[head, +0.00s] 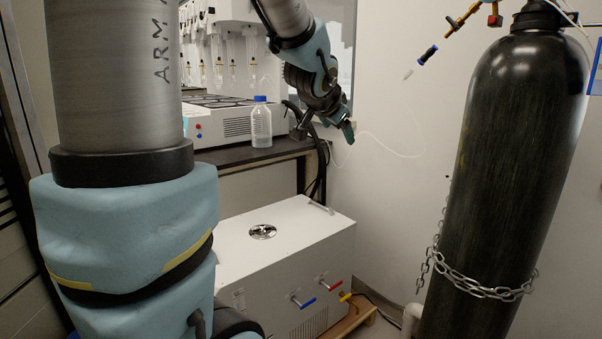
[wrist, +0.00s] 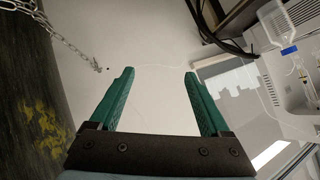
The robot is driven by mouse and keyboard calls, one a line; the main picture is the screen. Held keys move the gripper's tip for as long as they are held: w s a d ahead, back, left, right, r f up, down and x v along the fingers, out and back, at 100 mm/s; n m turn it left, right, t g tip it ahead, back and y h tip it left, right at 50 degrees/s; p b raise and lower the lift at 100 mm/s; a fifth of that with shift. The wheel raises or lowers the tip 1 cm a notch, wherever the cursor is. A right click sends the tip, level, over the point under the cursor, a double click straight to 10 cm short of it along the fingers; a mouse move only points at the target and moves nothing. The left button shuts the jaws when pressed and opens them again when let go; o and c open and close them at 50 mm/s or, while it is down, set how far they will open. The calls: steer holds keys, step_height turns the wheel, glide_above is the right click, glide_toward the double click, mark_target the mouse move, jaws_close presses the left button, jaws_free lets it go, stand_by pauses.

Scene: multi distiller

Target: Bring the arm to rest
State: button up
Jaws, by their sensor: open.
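My gripper (wrist: 160,85) shows in the wrist view with its two green fingers wide apart and nothing between them. In the head view my gripper (head: 348,132) hangs in the air at the end of my arm, in front of the pale wall and to the right of the bench end. My arm comes down from the top of the picture, with a large grey and blue link of mine at the left. The fingertips are small in the head view.
A clear bottle with a blue cap (head: 261,122) stands on the dark bench (head: 245,154) beside the distiller unit (head: 225,122). A white box unit (head: 290,245) stands below. A black gas cylinder (head: 520,150) with a chain (head: 480,290) is at the right. Free air lies between gripper and cylinder.

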steer(key=s+a+f+n+g+y, duration=0.2)
steer(key=s+a+f+n+g, duration=0.3)
steer(key=s+a+f, duration=0.4)
steer(key=s+a+f+n+g+y, duration=0.2)
steer(key=s+a+f+n+g, duration=0.2)
steer(key=s+a+f, duration=0.5)
step_height(320, 180, up, 12)
steer(key=d+p, duration=0.2)
steer(key=p, duration=1.2)
steer(key=shift+s+d, duration=0.25)
steer(key=shift+s, duration=0.2)
steer(key=shift+f, duration=0.1)
